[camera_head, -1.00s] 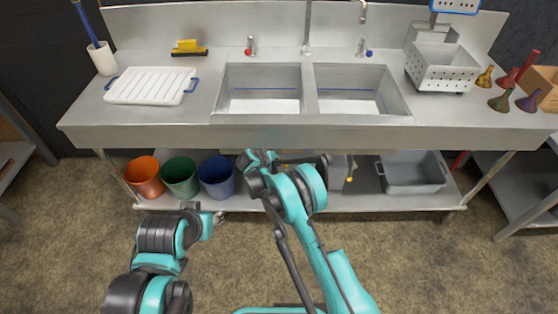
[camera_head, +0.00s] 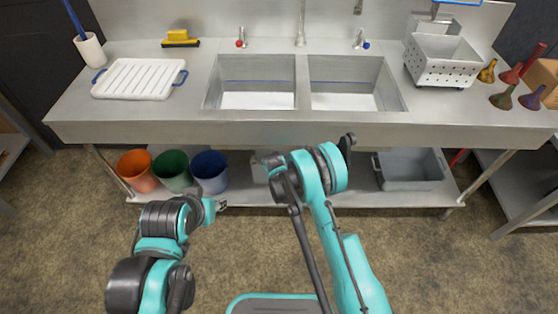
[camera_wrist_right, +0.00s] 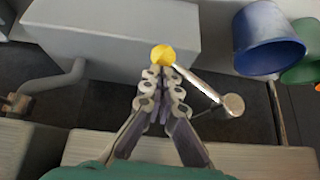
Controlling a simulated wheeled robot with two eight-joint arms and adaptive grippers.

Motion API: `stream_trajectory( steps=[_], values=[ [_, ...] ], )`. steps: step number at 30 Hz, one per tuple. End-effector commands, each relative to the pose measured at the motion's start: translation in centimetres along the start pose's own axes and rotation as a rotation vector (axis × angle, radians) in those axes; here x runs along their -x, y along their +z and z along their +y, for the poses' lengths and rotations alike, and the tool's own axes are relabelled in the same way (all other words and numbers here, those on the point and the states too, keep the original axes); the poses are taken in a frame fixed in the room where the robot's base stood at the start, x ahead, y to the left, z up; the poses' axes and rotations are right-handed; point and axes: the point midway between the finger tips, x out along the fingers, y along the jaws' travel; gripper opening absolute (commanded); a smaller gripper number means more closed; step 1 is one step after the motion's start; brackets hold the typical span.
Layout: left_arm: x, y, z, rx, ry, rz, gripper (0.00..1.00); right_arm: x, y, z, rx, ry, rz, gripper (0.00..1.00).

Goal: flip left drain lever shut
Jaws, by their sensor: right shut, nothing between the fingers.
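A drain lever shows in the right wrist view as a metal rod with a yellow ball knob (camera_wrist_right: 163,54). The rod slopes from the knob to a round metal end at the right. My right gripper (camera_wrist_right: 160,76) is shut and empty, its fingertips right at the knob; I cannot tell whether they touch. In the head view the right gripper and the lever are hidden by my arm and the sink front. The twin sinks' left basin (camera_head: 258,68) shows above. My left gripper (camera_head: 220,204) is low, in front of the shelf, too small to read.
A blue bucket (camera_head: 209,169), a green bucket (camera_head: 171,168) and an orange bucket (camera_head: 137,168) stand on the lower shelf. A grey tub (camera_head: 410,170) is at its right. In the wrist view, a grey box (camera_wrist_right: 110,32) and a bent pipe (camera_wrist_right: 50,82) are close by.

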Motion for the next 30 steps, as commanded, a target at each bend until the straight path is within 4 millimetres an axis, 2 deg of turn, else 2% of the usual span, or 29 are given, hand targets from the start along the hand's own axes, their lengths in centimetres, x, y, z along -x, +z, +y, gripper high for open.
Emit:
stream_trajectory(
  steps=[3, 15, 30],
  values=[
    [0.0, 0.0, 0.0, 0.000, 0.000, 0.000, 0.40, -0.9, 0.6, -1.0, -0.025, -0.040, 0.000, 0.00],
    [0.0, 0.0, 0.0, 0.000, 0.000, 0.000, 0.40, -3.4, 2.4, -2.4, -0.023, -0.036, 0.000, 0.00],
    [0.0, 0.0, 0.0, 0.000, 0.000, 0.000, 0.40, -5.2, 3.7, -4.7, -0.022, -0.035, 0.000, 0.00]
  ],
)
